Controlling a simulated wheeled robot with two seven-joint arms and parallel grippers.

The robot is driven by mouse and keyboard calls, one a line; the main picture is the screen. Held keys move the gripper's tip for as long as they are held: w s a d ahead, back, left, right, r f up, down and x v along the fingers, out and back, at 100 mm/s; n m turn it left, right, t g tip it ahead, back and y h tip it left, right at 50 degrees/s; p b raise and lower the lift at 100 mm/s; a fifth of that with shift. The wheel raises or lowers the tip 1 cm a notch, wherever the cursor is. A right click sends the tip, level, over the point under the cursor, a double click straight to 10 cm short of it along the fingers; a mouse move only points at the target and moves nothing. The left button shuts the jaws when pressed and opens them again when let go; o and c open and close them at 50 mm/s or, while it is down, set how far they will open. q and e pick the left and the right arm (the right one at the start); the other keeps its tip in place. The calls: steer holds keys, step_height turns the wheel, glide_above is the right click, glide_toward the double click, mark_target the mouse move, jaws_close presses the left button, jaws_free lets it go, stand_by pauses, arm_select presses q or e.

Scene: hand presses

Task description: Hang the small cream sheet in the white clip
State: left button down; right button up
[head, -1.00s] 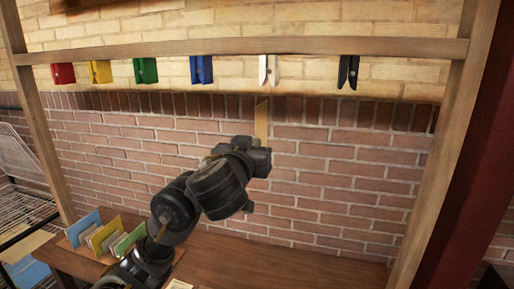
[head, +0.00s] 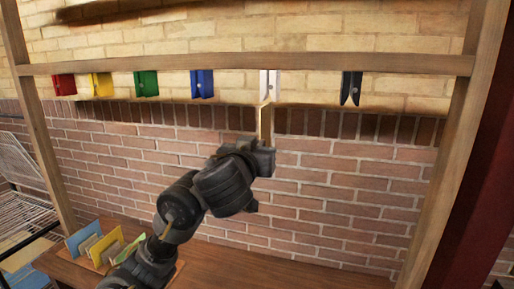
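My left gripper (head: 262,147) points up and is shut on the small cream sheet (head: 265,124), seen nearly edge-on as a narrow strip standing upright. The white clip (head: 269,82) hangs from the wooden rail directly above. The sheet's top edge is at the clip's lower end in the head view. I cannot tell whether it touches the clip or sits between its jaws. The gripper's fingers are mostly hidden by its dark body. My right gripper is not in view.
Red (head: 64,84), yellow (head: 102,85), green (head: 147,83) and blue (head: 202,83) clips hang to the left, a black clip (head: 351,88) to the right. The wooden rail (head: 300,65) crosses above. Coloured sheets stand in a rack (head: 100,262) on the table at lower left.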

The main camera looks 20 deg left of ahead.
arm_select(q)
steer(key=shift+s, duration=0.1)
steer(key=shift+b, duration=0.5)
stand_by(1.0)
steer(key=shift+r, duration=0.3)
steer(key=shift+r+p, duration=1.65)
steer(key=shift+r, duration=0.3)
steer(key=c, duration=1.4)
jaws_free()
steer(key=shift+o, duration=0.2)
steer(key=shift+s, duration=0.1)
